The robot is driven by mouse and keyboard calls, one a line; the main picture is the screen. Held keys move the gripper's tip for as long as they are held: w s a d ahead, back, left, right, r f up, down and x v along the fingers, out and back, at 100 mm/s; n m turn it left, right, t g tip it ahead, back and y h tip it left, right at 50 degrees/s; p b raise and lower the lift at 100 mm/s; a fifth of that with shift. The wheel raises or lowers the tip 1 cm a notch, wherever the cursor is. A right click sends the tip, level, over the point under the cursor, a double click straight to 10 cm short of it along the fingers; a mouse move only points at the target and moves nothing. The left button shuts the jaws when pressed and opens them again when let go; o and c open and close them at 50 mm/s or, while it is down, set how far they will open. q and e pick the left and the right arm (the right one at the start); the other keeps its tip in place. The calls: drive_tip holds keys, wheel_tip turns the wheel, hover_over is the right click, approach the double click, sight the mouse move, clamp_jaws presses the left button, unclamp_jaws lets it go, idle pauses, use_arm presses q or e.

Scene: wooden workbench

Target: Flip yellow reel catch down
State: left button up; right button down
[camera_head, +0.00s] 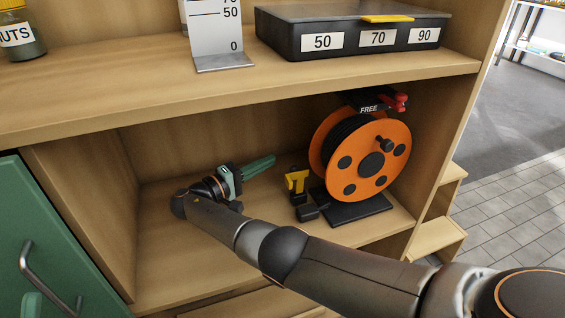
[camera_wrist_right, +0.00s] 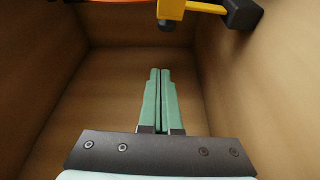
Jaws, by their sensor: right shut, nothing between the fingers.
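The orange cable reel (camera_head: 362,180) stands on a black base (camera_head: 350,211) in the lower shelf bay. The yellow catch (camera_head: 297,182) stands upright at the reel's left side, by small black blocks. In the right wrist view the yellow catch (camera_wrist_right: 171,9) is at the top edge, with a yellow bar running right to a black block (camera_wrist_right: 242,15). My right gripper (camera_head: 272,159) is shut and empty, left of the reel and behind the catch, apart from both. Its green fingers (camera_wrist_right: 160,73) point into the bay below the catch in the wrist view. My left gripper is not visible.
A black bracket with a FREE label (camera_head: 369,108) and a red knob (camera_head: 398,102) sits above the reel. The upper shelf (camera_head: 150,98) overhangs the bay, and wooden walls close its sides. My right arm crosses the front. The bay's left floor is clear.

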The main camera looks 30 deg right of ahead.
drive_tip(key=shift+s+d+f+p, duration=0.15)
drive_tip(key=shift+s+d+p, duration=1.2)
drive_tip(key=shift+s, duration=0.35)
drive_tip(key=shift+d, duration=0.1)
